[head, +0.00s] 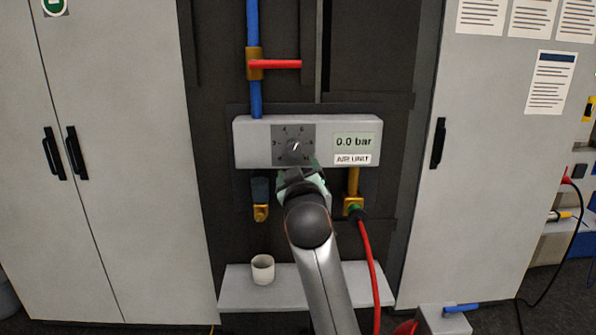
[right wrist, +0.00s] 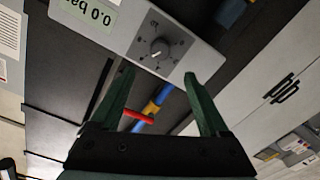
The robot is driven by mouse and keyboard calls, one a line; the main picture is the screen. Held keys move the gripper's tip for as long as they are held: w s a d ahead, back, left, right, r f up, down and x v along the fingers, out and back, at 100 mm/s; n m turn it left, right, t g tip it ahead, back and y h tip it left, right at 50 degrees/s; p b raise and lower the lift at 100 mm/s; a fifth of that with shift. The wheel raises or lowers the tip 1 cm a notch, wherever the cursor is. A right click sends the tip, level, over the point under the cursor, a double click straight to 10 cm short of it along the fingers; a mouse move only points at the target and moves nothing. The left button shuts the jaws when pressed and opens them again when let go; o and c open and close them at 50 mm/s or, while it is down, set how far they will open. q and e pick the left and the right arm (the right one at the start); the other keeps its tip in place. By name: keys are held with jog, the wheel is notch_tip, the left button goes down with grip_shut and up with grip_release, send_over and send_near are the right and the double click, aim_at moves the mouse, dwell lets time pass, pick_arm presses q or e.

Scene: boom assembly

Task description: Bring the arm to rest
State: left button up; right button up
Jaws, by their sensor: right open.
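My right gripper (head: 303,172) is raised in front of the grey air unit (head: 255,145), just below its round dial. In the right wrist view its two green fingers (right wrist: 157,85) are spread apart with nothing between them. The dial knob (head: 296,146) shows ahead of the fingers, and it also shows in the right wrist view (right wrist: 159,48). The fingertips look apart from the knob. The display (head: 354,141) reads 0.0 bar. My left gripper is in neither view.
A blue pipe (head: 254,95) with a red lever (head: 280,64) runs above the unit. A red hose (head: 371,265) hangs at the right. A white cup (head: 263,269) stands on the low shelf (head: 236,290). Grey cabinets (head: 110,200) flank the unit.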

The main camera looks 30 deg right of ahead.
dwell(0.6)
jog(key=s+a+f+n+g+y, duration=0.1)
jog(key=s+a+f+y, duration=0.15)
jog(key=f, duration=0.75)
jog(key=s+a+f+n+y, duration=0.15)
jog(key=a+f, duration=0.25)
jog(key=f, duration=0.5)
jog(key=s+a+f+n+g+y, duration=0.1)
jog(key=s+a+f+y, duration=0.15)
jog(key=f, duration=0.75)
jog(key=s+a+f+g+y, duration=0.1)
jog(key=s+a+f, duration=0.2)
jog(key=s+f, duration=0.3)
jog(key=s+a+f+g+y, duration=0.2)
jog(key=s+a+f, duration=0.1)
jog(key=s+f, duration=0.4)
jog(key=s+a+f+m+g+y, duration=0.1)
jog(key=s+a+f, duration=0.3)
jog(key=s+f, duration=0.3)
jog(key=s, duration=0.4)
jog(key=shift+y, duration=0.25)
